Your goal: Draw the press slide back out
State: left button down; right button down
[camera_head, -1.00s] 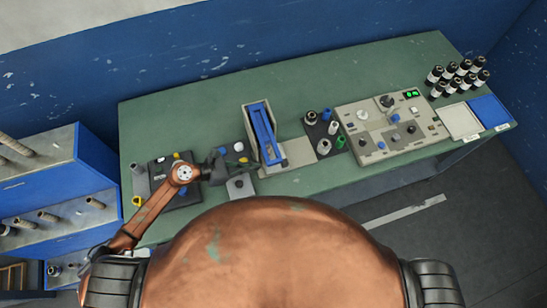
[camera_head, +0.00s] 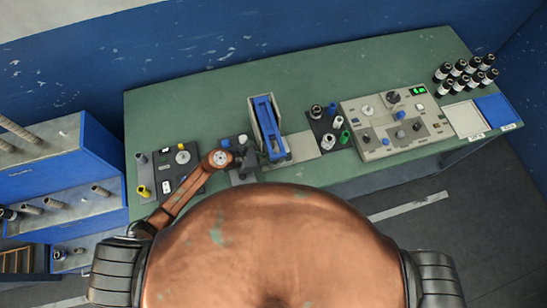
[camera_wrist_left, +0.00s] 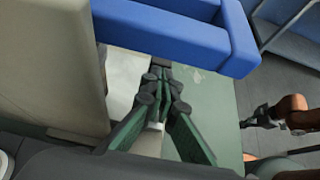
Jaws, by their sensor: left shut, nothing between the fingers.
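The press (camera_head: 252,117) stands mid-table in the head view, a pale upright housing with a blue slide (camera_head: 268,125) running along it. The slide's blue end bar crosses the top of the left wrist view (camera_wrist_left: 175,38). My left gripper (camera_head: 264,157) is at the near end of the press. In the left wrist view its green-sided fingers (camera_wrist_left: 162,88) are shut with nothing between them, just below the blue bar in the picture. I cannot tell whether they touch it. My right gripper (camera_wrist_left: 256,118) shows small at the right of the wrist view; its jaws are unclear.
A dark pad with knobs (camera_head: 172,172) lies left of the press. A dark tray of small rolls (camera_head: 326,128) and a grey control panel (camera_head: 383,150) stand to the right. Dark bottles (camera_head: 465,68) stand at the far right. The table's back strip (camera_head: 190,110) is clear.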

aim_at(289, 155)
pick_arm(q)
jog(key=d, duration=0.2)
jog(key=w+d, duration=0.1)
jog(key=d, duration=0.1)
jog(key=shift+w+d, duration=0.15)
jog(key=shift+w, duration=0.05)
dwell(0.3)
